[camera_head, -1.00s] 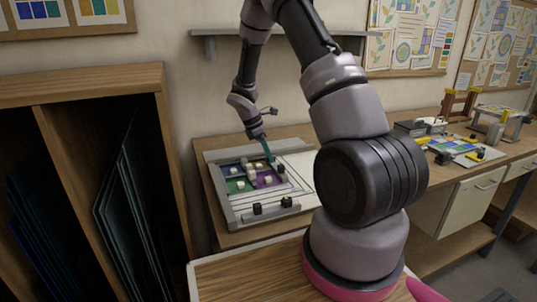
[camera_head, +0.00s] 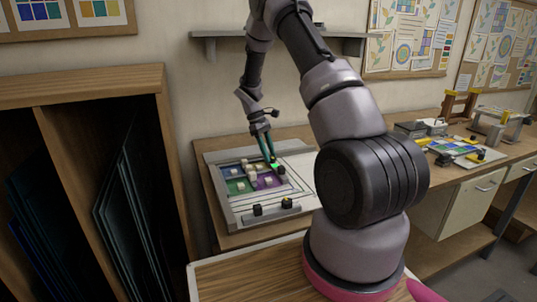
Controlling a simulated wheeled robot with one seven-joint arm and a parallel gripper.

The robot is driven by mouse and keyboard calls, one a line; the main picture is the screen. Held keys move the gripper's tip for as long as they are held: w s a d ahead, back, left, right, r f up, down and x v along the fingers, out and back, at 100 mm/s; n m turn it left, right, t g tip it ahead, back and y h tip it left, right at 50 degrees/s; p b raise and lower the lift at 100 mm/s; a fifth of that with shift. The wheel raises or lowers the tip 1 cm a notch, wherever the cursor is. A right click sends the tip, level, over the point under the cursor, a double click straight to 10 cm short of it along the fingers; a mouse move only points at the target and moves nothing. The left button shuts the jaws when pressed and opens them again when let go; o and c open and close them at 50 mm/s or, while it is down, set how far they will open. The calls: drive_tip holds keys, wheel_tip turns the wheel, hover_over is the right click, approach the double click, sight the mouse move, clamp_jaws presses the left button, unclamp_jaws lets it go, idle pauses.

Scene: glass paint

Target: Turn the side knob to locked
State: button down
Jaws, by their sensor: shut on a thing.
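A framed panel board (camera_head: 232,217) with coloured glass squares lies on the wooden bench. The side knob (camera_head: 281,170) is a small dark block at the right side of the coloured squares. My gripper (camera_head: 272,159), with teal fingers, reaches down from above to the knob and is shut on it. A bright green patch shows right at the fingertips. The fingers partly cover the knob, and it is too small to read its turn or any mark.
Several pale small blocks (camera_head: 240,185) sit on the coloured squares left of my gripper. A wall shelf (camera_head: 215,34) hangs above. A wooden rack (camera_head: 85,85) with dark sheets stands left. My arm crosses the view and hides part of the bench.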

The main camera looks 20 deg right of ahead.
drive_tip(key=shift+m, duration=0.4)
drive_tip(key=shift+c, duration=2.3)
unclamp_jaws()
drive_tip(key=v, duration=1.1)
drive_tip(key=shift+d, duration=0.15)
drive_tip(key=shift+w+f, duration=0.1)
